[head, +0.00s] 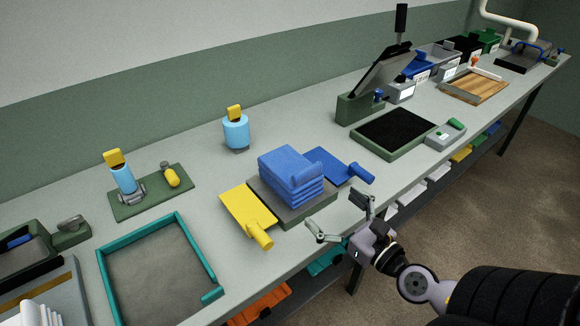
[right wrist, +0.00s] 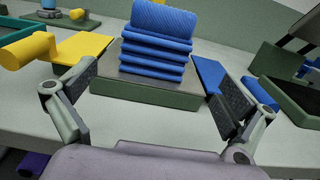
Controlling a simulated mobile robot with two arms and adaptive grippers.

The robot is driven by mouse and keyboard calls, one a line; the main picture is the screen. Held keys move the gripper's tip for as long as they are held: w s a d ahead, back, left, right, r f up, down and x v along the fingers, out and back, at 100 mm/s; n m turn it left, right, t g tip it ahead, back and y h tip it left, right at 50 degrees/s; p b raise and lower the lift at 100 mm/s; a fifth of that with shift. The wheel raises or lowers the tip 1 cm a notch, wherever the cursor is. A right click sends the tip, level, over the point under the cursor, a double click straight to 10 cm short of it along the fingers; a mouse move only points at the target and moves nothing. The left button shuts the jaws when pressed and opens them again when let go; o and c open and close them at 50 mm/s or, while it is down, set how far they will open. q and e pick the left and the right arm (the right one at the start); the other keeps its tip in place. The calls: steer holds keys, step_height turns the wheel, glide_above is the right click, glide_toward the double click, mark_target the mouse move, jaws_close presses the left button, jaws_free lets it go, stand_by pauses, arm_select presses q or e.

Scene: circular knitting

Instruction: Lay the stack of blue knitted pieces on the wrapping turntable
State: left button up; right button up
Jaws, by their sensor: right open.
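The stack of blue knitted pieces (head: 291,177) lies in several folded layers on a dark grey plate with a green base (head: 302,212). The stack also shows in the right wrist view (right wrist: 155,45), straight ahead between the fingers. My right gripper (head: 338,221) is open and empty at the table's front edge, in front of the stack and apart from it. Its two spread fingers show in the right wrist view (right wrist: 155,88). I cannot tell for sure which item is the wrapping turntable. My left gripper is not in view.
A yellow paddle (head: 246,209) and a blue paddle (head: 330,165) flank the plate. A teal-rimmed tray (head: 109,282) is at left. A light-blue bottle (head: 236,132) stands behind. A green-framed black pad (head: 394,133) lies to the right. Bare tabletop shows between these things.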

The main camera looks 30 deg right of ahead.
mark_target(312, 188)
steer(key=w+p, duration=0.3)
steer(key=w, duration=0.2)
steer(key=shift+w+a+r, duration=0.1)
steer(key=shift+w+a, duration=0.05)
steer(key=shift+w, duration=0.2)
steer(key=shift+w+a, duration=0.1)
steer(key=shift+w, duration=0.4)
steer(key=shift+w+r+p, duration=0.15)
steer(key=shift+w+p, duration=0.3)
steer(key=shift+p, duration=0.25)
steer(key=w+p, duration=0.1)
steer(key=w, duration=0.2)
steer(key=shift+w+a+r+p, duration=0.1)
steer(key=shift+a+r+p, duration=0.05)
steer(key=shift+a+p, duration=0.25)
steer(key=shift+w, duration=0.6)
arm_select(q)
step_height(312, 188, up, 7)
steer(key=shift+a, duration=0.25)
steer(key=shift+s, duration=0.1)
arm_select(e)
steer(key=c, duration=0.4)
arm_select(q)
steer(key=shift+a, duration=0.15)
arm_select(e)
steer(key=c, duration=1)
